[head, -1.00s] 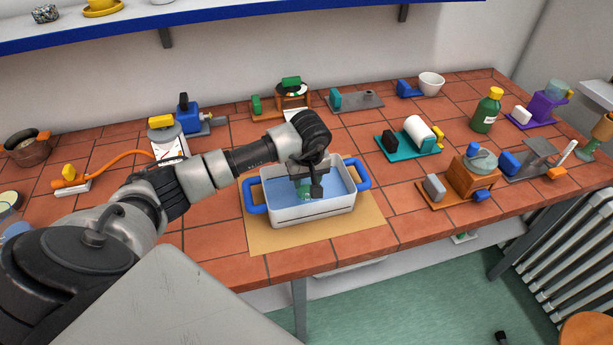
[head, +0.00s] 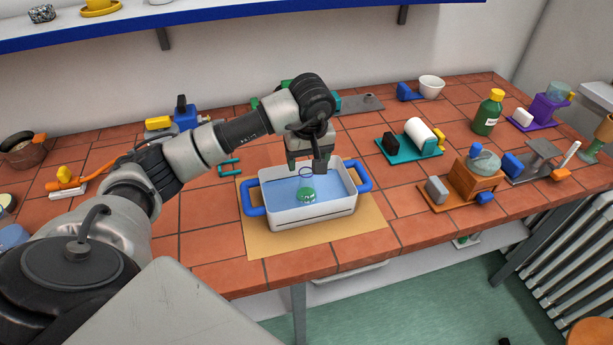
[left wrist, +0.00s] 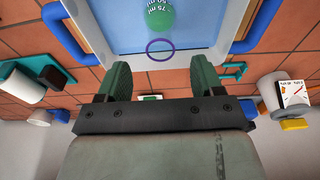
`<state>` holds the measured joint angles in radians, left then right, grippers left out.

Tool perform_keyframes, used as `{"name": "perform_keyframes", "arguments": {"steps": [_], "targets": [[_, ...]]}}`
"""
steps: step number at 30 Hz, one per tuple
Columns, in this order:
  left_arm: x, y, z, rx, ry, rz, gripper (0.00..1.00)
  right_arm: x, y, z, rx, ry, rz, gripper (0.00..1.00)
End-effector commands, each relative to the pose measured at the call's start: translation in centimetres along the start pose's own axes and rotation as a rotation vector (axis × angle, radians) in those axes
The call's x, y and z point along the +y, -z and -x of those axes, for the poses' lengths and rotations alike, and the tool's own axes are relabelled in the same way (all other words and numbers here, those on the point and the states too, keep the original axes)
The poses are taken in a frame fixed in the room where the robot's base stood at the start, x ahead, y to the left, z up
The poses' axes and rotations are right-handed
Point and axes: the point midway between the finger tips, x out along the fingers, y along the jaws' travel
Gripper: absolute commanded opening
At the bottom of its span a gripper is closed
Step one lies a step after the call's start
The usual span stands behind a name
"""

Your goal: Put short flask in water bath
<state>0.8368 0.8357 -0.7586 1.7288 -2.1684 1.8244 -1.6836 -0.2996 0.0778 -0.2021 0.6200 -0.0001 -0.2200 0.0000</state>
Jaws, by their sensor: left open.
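The short flask (head: 307,195) is clear glass with green liquid in its lower part and a dark blue rim ring. It stands inside the water bath (head: 312,216), a white tub with blue water and blue side handles, and looks upright. My left gripper (head: 308,166) is open and empty above the back part of the bath, close to the flask's rim. In the left wrist view the flask (left wrist: 158,18), with its volume marks, lies beyond the spread green fingers (left wrist: 161,78), apart from them. My right gripper is not in view.
The bath stands on a tan mat (head: 260,238) on the tiled bench. A teal stand with a white roll (head: 420,133), a wooden block device (head: 474,178) and a green bottle (head: 487,112) are to the right. Bare tiles lie left of the mat. A shelf hangs above.

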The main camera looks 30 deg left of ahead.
Motion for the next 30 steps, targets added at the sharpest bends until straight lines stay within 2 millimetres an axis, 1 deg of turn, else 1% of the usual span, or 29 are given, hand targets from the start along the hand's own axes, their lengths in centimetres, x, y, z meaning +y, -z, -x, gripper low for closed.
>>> {"name": "perform_keyframes", "arguments": {"steps": [1,3,6,9,13,30], "targets": [[0.1,0.1,0.8,0.004,-0.003,0.0,0.67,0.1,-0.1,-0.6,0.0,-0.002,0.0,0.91],[0.0,0.1,1.9,0.004,-0.002,-0.001,0.67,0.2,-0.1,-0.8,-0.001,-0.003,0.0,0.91],[0.0,0.1,3.1,0.002,0.0,0.001,0.67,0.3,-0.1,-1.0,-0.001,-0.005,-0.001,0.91],[0.0,0.0,3.7,0.0,0.001,0.0,0.67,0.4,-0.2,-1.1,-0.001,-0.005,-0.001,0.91],[0.0,0.0,4.0,-0.001,0.001,0.0,0.67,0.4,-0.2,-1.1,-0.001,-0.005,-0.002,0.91],[0.0,0.0,3.9,-0.001,0.001,0.0,0.67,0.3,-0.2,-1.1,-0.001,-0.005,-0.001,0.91]]}}
